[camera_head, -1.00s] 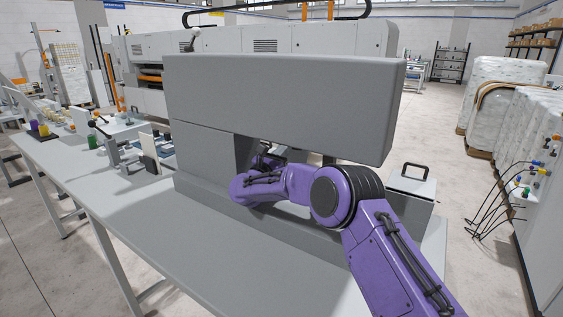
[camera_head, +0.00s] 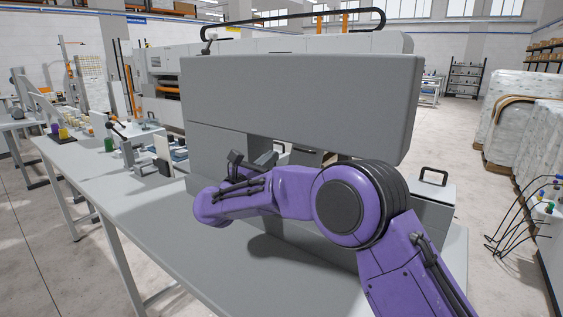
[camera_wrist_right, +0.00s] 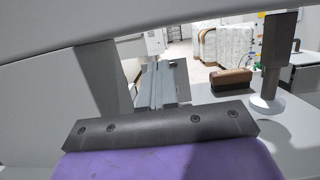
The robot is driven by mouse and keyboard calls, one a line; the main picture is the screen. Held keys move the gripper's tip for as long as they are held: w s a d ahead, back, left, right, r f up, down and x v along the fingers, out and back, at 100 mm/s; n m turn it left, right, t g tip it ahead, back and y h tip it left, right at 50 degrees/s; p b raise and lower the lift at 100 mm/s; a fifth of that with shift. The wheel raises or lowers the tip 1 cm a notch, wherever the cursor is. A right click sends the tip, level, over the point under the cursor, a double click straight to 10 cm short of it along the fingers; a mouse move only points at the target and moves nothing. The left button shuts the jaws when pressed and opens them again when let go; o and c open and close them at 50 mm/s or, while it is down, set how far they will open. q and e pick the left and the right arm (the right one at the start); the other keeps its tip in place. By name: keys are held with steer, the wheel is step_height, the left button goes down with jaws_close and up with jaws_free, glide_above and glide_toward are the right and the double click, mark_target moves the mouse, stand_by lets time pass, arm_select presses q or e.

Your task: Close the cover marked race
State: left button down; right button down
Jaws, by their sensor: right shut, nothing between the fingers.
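The large grey machine head (camera_head: 300,100) stands on the grey table, with an opening under its overhanging upper part. No cover with a readable race mark shows in either view. My right gripper (camera_head: 262,160) is at this opening, in front of the machine's lower body, partly hidden behind my purple wrist. In the right wrist view my gripper (camera_wrist_right: 163,75) points away under the overhang, its grey fingers together with nothing between them. Whether it touches the machine cannot be told. My left gripper is out of view.
In the right wrist view, a grey post with a white foot (camera_wrist_right: 267,104) stands to the right, near a brown block (camera_wrist_right: 232,79). A grey box with a black handle (camera_head: 433,182) stands right of the machine. The table's front left (camera_head: 150,230) is clear.

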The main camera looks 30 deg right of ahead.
step_height(320, 180, down, 7)
steer(key=b, duration=0.3)
steer(key=shift+d+r+b, duration=0.1)
steer(key=shift+b, duration=0.2)
steer(key=shift+w+d+p, duration=0.25)
steer(key=shift+p, duration=0.05)
steer(key=p, duration=0.4)
glide_toward(297, 156)
steer(key=s+d+r, duration=0.2)
steer(key=d+r, duration=0.3)
steer(key=r, duration=0.1)
steer(key=shift+w+f, duration=0.1)
steer(key=shift+f, duration=0.2)
